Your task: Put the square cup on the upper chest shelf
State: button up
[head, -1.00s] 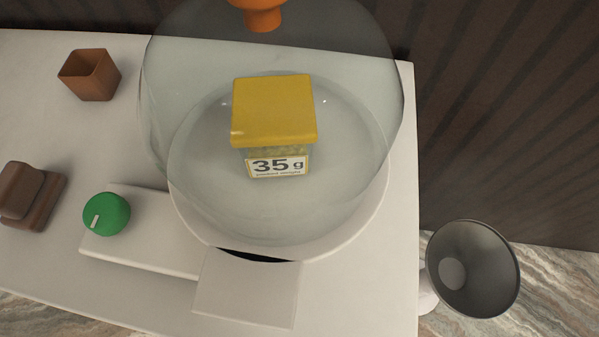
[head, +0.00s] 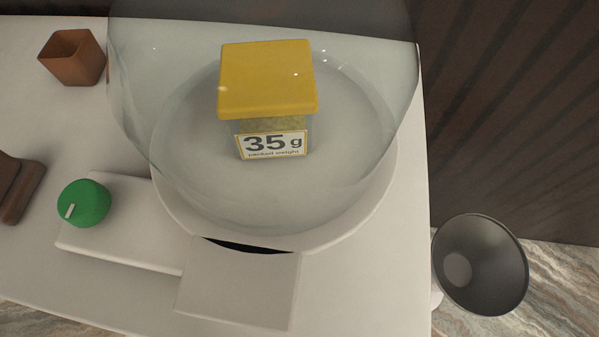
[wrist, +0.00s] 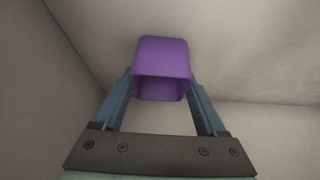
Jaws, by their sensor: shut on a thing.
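My gripper (wrist: 160,88) shows only in the wrist view, with its two blue fingers shut on a purple square cup (wrist: 163,55). The cup is held between the fingertips, its lower edge and a darker underside or opening facing the camera. Pale plain surfaces meet at corners around it; I cannot tell whether these are the chest's walls or a shelf, or whether the cup touches any of them. The head view shows neither my gripper nor the purple cup, and no chest shelf that I can make out.
A grey metal funnel-like shape (head: 482,265) is at right.

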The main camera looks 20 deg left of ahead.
jog(key=o, duration=1.3)
jog(key=shift+f, duration=0.1)
jog(key=shift+c, duration=0.2)
jog(key=shift+r, duration=0.25)
jog(key=p+v, duration=0.3)
jog(key=v, duration=0.4)
jog(key=shift+s+r, duration=0.1)
